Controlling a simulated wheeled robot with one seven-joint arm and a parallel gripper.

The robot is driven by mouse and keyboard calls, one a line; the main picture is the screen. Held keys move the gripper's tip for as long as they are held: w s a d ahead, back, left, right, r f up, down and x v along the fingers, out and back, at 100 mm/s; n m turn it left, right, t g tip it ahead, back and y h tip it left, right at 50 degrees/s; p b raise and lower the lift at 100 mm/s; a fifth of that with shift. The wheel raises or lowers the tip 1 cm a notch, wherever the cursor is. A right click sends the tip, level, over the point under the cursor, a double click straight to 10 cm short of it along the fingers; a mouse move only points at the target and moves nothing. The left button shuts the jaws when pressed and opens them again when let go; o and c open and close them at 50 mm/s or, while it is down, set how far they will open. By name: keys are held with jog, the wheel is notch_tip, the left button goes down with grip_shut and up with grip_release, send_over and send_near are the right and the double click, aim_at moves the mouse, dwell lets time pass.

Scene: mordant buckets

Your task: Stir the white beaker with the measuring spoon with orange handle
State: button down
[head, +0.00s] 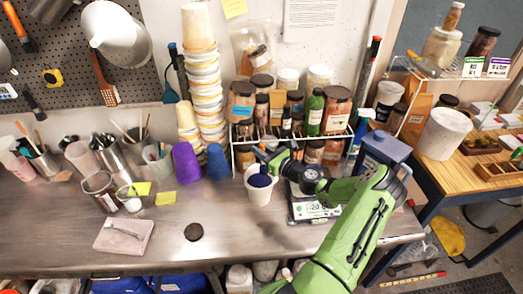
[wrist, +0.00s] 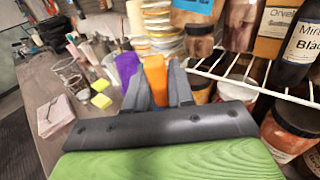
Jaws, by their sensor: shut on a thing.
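The white beaker (head: 260,193) stands upright on the metal bench in front of the wire rack, with something dark blue at its mouth. My gripper (head: 264,160) is just above and behind the beaker's rim in the head view. In the wrist view my gripper (wrist: 157,92) is shut on the orange handle (wrist: 155,75) of the measuring spoon, which stands between the two dark fingers. The spoon's bowl is hidden, so I cannot tell whether it is inside the beaker. The beaker does not show clearly in the wrist view.
The wire rack (head: 240,158) with several jars is close behind my gripper. Purple (head: 186,162) and blue (head: 217,162) cups stand left of the beaker. A scale (head: 312,208) lies right, under my arm.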

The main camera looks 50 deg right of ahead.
notch_tip(320, 180, up, 11)
jog(key=shift+r, duration=0.1)
dwell(0.4)
dwell(0.3)
jog(key=w+a+f+n+g+y+b, duration=0.1)
jog(key=a+f+n+y+b, duration=0.25)
jog(key=a+f, duration=0.45)
jog(key=w+a+f+n+g+y+b, duration=0.15)
jog(key=a+f+y, duration=0.4)
jog(key=a, duration=0.55)
jog(key=s+a+f+n+g+y+b, duration=0.2)
jog(key=a+f+n+y, duration=0.1)
jog(key=a, duration=0.5)
jog(key=s+a+f+n+g+y+b, duration=0.2)
jog(key=s+a+f+n+g+y, duration=0.1)
jog(key=a, duration=0.5)
jog(key=shift+s+a+f, duration=0.15)
jog(key=shift+s+f, duration=0.1)
jog(key=shift+f, duration=0.45)
